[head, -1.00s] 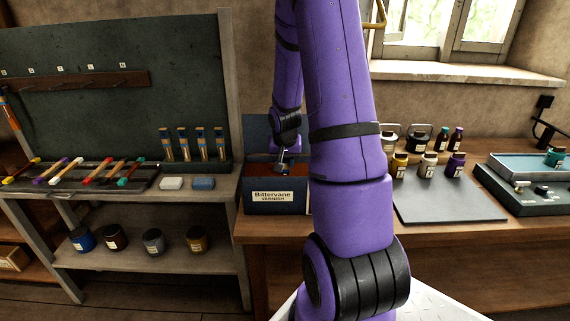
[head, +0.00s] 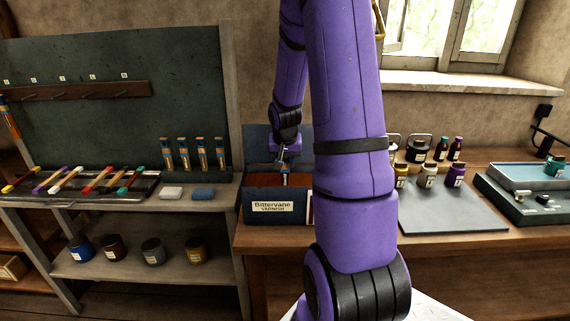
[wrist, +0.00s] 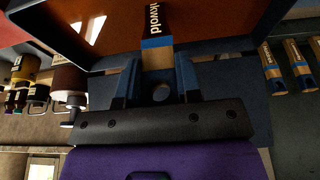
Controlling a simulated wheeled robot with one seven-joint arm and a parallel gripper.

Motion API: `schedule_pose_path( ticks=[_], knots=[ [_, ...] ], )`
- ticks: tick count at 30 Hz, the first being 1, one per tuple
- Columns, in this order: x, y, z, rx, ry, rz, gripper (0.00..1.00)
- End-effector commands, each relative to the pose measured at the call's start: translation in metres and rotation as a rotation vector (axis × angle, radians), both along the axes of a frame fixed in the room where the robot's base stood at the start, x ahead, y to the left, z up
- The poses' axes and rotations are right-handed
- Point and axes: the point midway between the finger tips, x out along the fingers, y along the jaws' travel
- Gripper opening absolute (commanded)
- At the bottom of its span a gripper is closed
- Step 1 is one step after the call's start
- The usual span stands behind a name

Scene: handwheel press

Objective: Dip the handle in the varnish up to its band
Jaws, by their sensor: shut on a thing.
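My gripper (wrist: 157,88) is shut on a wooden handle (wrist: 158,59). The handle has a blue band (wrist: 157,43) just beyond my fingers and a dark lettered section past it. In the wrist view the dark section runs to the top edge, and its tip is out of sight. The varnish (wrist: 220,18) shows orange-brown behind it. In the head view my gripper (head: 285,161) is above the open varnish tank (head: 262,218), labelled Bittervane Varnish. The handle (head: 284,180) points down into it.
Several similar banded handles (head: 202,154) stand in a rack on the left bench. Coloured tools (head: 98,180) lie in a tray beside it. Small jars (head: 429,176) stand right of the tank, behind a grey mat (head: 450,214). The tank's raised lid (head: 257,150) is behind my gripper.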

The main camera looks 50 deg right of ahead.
Motion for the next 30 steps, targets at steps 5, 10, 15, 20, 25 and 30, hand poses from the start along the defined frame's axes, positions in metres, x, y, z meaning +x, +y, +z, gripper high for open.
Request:
schedule_pose_path(
  ticks=[5, 10, 15, 20, 25, 30],
  knots=[
    [0.000, 0.000, 0.008, -0.001, -0.001, 0.000, 0.15],
    [0.000, 0.000, 0.014, -0.001, -0.001, 0.000, 0.15],
    [0.000, -0.001, 0.020, -0.001, 0.000, -0.001, 0.15],
    [0.000, -0.001, 0.027, -0.001, 0.000, -0.001, 0.15],
    [0.000, 0.000, 0.033, -0.001, -0.001, -0.001, 0.15],
    [0.000, 0.000, 0.040, -0.001, -0.002, -0.001, 0.15]
  ],
)
